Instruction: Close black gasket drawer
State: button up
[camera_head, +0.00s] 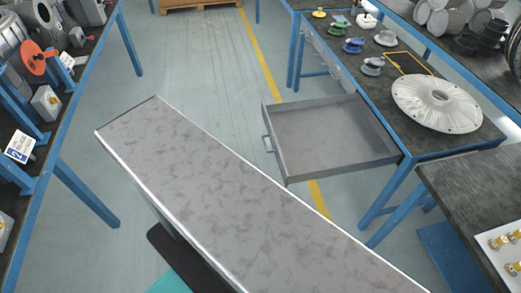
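A wide, dark grey drawer (330,135) is pulled far out to the left from under the blue-framed bench (440,142) on the right. Its inside looks empty. A small handle (267,143) sticks out on the drawer's left-hand front. I cannot tell from this view whether this is the black gasket drawer. More drawer fronts (322,57) farther back under the same bench look shut. My gripper does not show in this view.
A large pale round flange (436,102) and a yellow frame (407,63) lie on the bench above the drawer. Several small coloured parts stand farther back. Another blue-framed bench (62,110) runs along the left.

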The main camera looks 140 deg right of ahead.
aim_at(318, 138)
jog(key=z, duration=0.1)
jog(key=i, duration=0.4)
jog(key=u, duration=0.25)
jog(key=k, duration=0.15)
jog(key=z, duration=2.8)
jog(key=k, duration=0.3)
jog(key=z, duration=2.15)
